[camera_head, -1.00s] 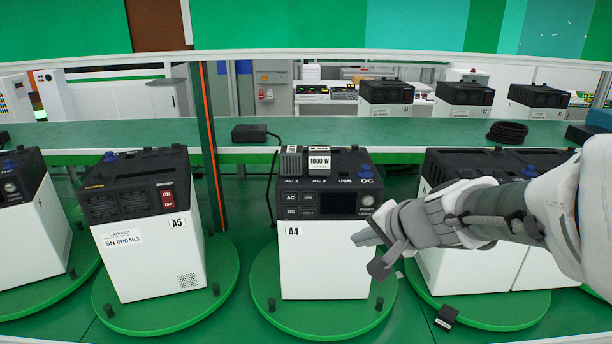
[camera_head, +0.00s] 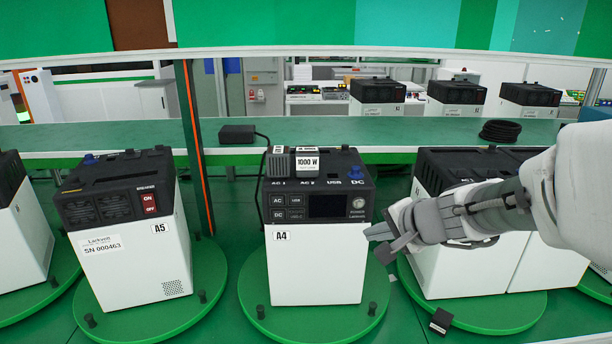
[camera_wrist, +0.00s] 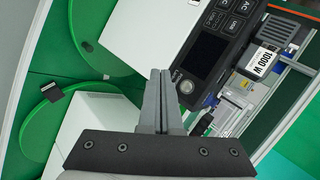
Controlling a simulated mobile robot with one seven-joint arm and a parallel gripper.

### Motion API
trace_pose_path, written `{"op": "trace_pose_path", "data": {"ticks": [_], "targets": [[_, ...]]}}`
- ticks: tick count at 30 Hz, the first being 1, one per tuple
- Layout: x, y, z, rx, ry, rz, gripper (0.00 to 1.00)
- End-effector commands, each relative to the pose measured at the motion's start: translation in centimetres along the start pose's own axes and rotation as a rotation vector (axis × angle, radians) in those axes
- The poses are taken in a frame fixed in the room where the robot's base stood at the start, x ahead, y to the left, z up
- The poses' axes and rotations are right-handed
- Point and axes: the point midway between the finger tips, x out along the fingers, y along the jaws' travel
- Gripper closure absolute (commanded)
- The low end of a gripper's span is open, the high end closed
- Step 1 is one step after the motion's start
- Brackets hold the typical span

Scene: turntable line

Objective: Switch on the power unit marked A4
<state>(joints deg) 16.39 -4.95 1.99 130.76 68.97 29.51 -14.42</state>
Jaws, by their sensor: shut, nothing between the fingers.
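The power unit marked A4 (camera_head: 318,270) stands upright on a round green turntable (camera_head: 290,325), its white front facing me. Its black panel holds a dark screen (camera_head: 329,207), AC, DC and USB buttons at left, and a round silver power button (camera_head: 357,203) at right. The button also shows in the wrist view (camera_wrist: 186,87), just right of the fingertips. My gripper (camera_head: 371,234) is shut and empty, at the unit's right edge, a little below and right of the button. In the wrist view the closed fingers (camera_wrist: 160,76) point toward the panel; contact cannot be told.
Unit A5 (camera_head: 136,265), with a red switch (camera_head: 150,204), stands on the turntable at left. Two white units (camera_head: 450,265) stand close at right, behind my arm. A small black block (camera_head: 440,321) lies at the right turntable. A green shelf (camera_head: 400,134) runs behind.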

Motion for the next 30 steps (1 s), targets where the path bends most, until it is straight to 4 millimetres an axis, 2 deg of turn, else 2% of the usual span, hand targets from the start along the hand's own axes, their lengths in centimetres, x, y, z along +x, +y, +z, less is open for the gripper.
{"op": "trace_pose_path", "data": {"ticks": [15,30], "targets": [[4.7,-3.4,-3.4,-0.003,-0.001,0.000,1.00],[5.5,-4.0,-4.0,-0.001,0.000,0.000,1.00]]}}
